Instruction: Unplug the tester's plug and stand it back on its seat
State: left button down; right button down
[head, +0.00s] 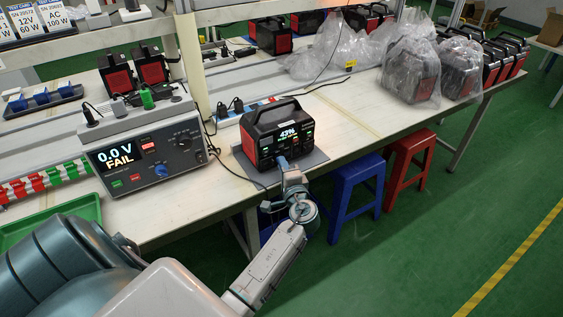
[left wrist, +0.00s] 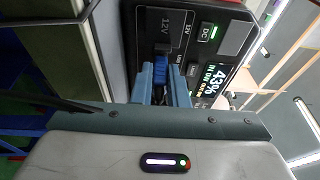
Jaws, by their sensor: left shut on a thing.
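The tester (head: 150,155) stands on the bench at left, its screen reading "0.0 V FAIL". The power station (head: 276,130), black and red with a "43%" display, stands on a grey mat (head: 312,160) to its right; its front also fills the upper left wrist view (left wrist: 205,15). My left gripper (head: 283,163) is at the station's lower front, shut on the blue plug (left wrist: 162,62), which shows between its fingers below the 12V label. The fingers hide much of the plug; I cannot tell how deep it sits. A black cable (head: 238,174) runs from the tester towards it. My right gripper is out of view.
Small black and green pieces (head: 147,98) stand on the tester's top. A green tray (head: 55,220) is at the bench's left front. Bagged power stations (head: 412,75) stand at back right. Blue (head: 355,180) and red (head: 411,150) stools stand by the bench's front edge.

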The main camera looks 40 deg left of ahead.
pick_arm(q)
jog(key=shift+d, duration=0.1)
jog(key=shift+w+d+b+v, duration=0.15)
jog(key=shift+w+b+v, duration=0.05)
jog(key=shift+v, duration=0.75)
jog(key=shift+w+d+b+v, duration=0.1)
jog(key=shift+w+b+v, duration=0.1)
jog(key=shift+v, duration=0.7)
